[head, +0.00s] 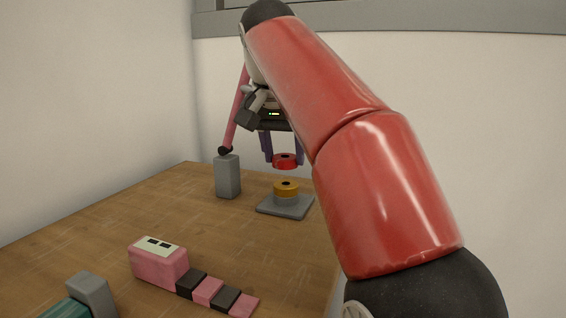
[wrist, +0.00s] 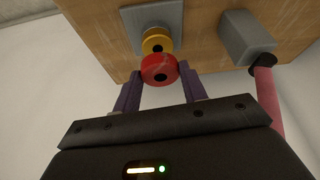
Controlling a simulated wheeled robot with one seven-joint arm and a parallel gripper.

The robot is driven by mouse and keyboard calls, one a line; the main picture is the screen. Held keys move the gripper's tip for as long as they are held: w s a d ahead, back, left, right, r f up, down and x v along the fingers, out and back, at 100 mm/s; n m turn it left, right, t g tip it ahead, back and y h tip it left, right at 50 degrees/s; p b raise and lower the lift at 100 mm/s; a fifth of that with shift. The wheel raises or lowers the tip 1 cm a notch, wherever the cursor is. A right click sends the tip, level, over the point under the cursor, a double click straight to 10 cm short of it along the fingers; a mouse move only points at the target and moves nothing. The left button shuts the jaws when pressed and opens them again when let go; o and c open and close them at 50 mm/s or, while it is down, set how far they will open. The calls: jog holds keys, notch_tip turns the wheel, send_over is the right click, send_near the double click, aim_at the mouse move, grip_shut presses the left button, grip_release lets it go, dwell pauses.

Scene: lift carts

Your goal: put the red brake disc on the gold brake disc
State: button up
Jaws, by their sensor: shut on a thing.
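The red brake disc (head: 284,161) is between the fingers of my gripper (head: 283,158), which is shut on it. The disc is held in the air above the gold brake disc (head: 286,187), with a clear gap between them in the head view. The gold disc sits on a grey base plate (head: 272,208) on the wooden table. In the wrist view, the red disc (wrist: 158,70) is between the purple fingertips and partly overlaps the gold disc (wrist: 155,41) behind it.
A grey block (head: 228,177) stands left of the plate, with a pink rod (head: 236,110) rising from its top. A pink and black segmented object (head: 160,263) lies nearer, with a grey and teal piece (head: 90,293) at the front left. The table's right edge is close to the plate.

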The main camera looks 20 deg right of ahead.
aim_at(284, 159)
jog(key=shift+w+d, duration=0.15)
jog(key=shift+w, duration=0.05)
jog(key=shift+f+b, duration=0.8)
jog(key=shift+f, duration=0.95)
jog(key=shift+f, duration=0.2)
jog(key=o, duration=1.1)
jog(key=shift+r, duration=0.1)
jog(key=p+v, duration=0.2)
jog(key=v, duration=1)
jog(key=shift+p, duration=0.4)
